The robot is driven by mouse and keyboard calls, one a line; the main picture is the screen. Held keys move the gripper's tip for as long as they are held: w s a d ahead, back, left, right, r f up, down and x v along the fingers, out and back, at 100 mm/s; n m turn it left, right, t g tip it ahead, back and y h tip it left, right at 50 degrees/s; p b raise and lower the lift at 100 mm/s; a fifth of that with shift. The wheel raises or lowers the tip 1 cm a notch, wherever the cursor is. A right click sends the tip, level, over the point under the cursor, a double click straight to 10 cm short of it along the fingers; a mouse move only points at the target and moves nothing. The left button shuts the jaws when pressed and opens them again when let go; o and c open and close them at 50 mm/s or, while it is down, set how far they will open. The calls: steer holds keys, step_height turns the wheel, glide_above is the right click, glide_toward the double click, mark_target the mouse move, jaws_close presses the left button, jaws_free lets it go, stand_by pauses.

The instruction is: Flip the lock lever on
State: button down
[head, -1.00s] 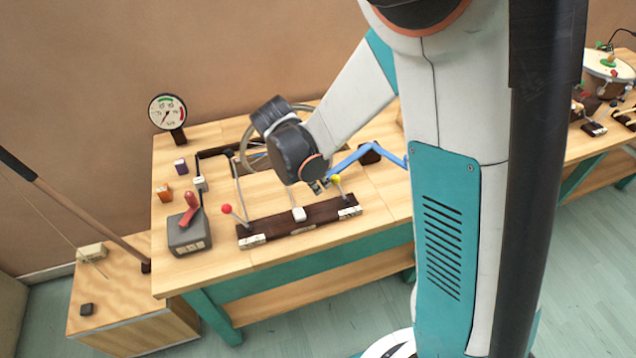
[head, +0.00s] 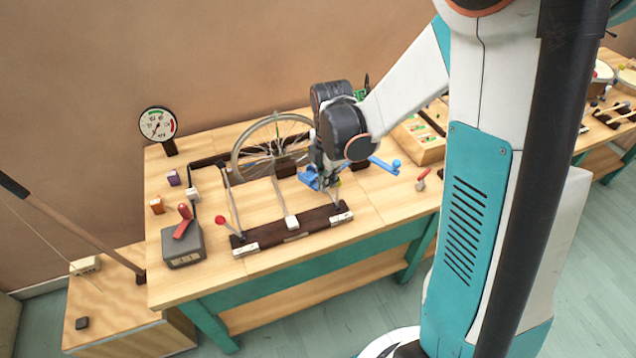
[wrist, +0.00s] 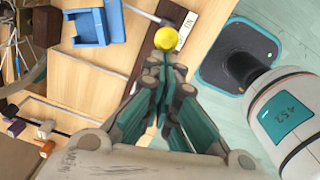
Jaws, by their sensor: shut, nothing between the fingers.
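A dark wooden bar (head: 270,235) with levers and white labels lies along the table's front edge. At its right end is a lever with a yellow knob, almost hidden by my gripper in the head view; the knob (wrist: 166,39) shows clearly in the wrist view, beside a white label (wrist: 187,22). My gripper (wrist: 168,72) is shut and empty, its fingertips close to the yellow knob; I cannot tell whether they touch. In the head view my gripper (head: 328,186) points down over the bar's right end. Which lever is the lock lever cannot be told.
A grey box with a red handle (head: 183,246) stands left. A spoked wheel (head: 237,160) and a blue arm (head: 384,166) are behind. Table front right is mostly clear.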

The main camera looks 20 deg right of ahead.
steer(key=d+y, duration=0.3)
steer(key=shift+d+r, duration=0.2)
steer(key=shift+d, duration=0.85)
steer(key=shift+a+r, duration=0.15)
steer(key=shift+a, duration=0.1)
step_height(320, 180, up, 11)
steer(key=p, duration=0.4)
glide_above(340, 182)
steer(key=s+d, duration=0.1)
steer(key=shift+s+r, duration=0.15)
